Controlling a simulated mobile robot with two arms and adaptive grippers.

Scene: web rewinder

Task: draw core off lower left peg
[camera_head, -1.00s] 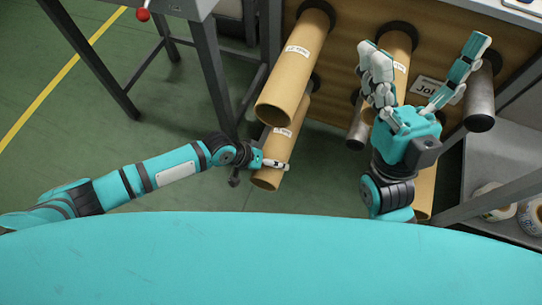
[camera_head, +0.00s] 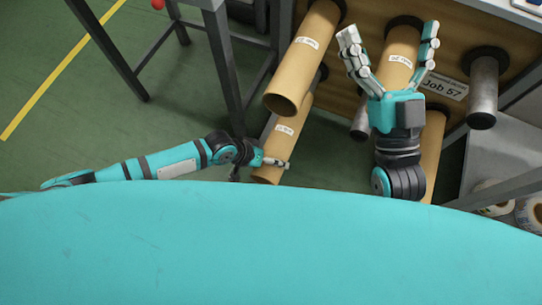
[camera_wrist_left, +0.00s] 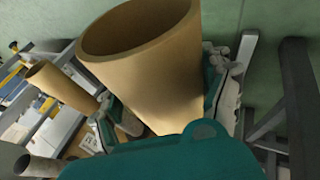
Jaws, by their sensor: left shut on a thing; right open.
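The lower left core (camera_head: 284,130) is a tan cardboard tube with a white label. It slants down from the board, partly hidden behind the upper left core (camera_head: 303,60). My left gripper (camera_head: 274,162) is shut on it near its free front end. In the left wrist view this core (camera_wrist_left: 145,55) fills the middle, its open end toward the upper left, with a finger on either side. The peg inside it is hidden. My right gripper (camera_head: 390,34) is open and empty, fingers spread in front of the upper middle core (camera_head: 400,55).
Another core (camera_head: 433,145) hangs at the lower right, partly behind my right arm. Two bare metal pegs show, one at the right (camera_head: 483,92) and one low in the middle (camera_head: 360,122). A grey frame leg (camera_head: 220,70) stands close left of the cores. Green floor lies open at left.

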